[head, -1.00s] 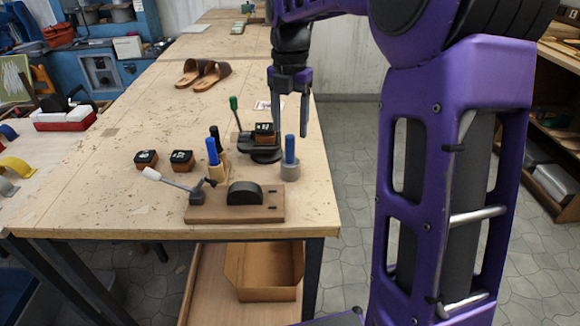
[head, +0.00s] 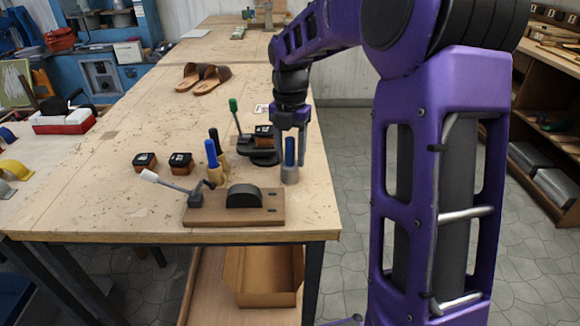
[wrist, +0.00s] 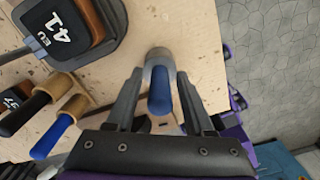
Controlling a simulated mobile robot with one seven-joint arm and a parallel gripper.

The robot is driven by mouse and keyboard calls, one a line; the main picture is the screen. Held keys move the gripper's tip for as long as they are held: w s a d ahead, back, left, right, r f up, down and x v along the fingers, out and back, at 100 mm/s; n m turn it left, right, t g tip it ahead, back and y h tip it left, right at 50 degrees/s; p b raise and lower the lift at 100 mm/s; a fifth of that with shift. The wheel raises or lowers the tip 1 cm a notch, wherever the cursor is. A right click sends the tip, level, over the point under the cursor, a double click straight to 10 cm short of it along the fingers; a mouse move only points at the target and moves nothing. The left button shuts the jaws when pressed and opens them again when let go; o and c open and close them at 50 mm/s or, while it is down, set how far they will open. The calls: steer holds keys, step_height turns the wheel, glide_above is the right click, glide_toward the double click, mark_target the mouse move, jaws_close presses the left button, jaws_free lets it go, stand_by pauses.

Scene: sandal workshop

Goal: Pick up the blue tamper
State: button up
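The blue tamper (head: 289,175) stands upright near the right edge of the workbench, with a grey cylindrical base and a blue handle. My gripper (head: 291,158) points down over it, with one finger on each side of the handle. In the wrist view the tamper (wrist: 159,92) shows between the two spread fingers of my gripper (wrist: 160,79), with a visible gap on each side. The gripper is open and holds nothing. Part of the handle is hidden behind the fingers in the head view.
A black press with a green lever (head: 234,108) is close behind. A wooden-based lever tool (head: 235,219) lies in front. Dark-topped blocks (head: 181,162) and sandals (head: 204,77) lie farther left and back.

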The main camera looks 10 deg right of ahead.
jaws_close()
steer(key=shift+r, duration=0.1)
step_height(320, 180, up, 10)
steer(key=shift+p, duration=0.8)
steer(key=c, duration=0.5)
jaws_free()
steer(key=shift+c, duration=0.2)
jaws_close()
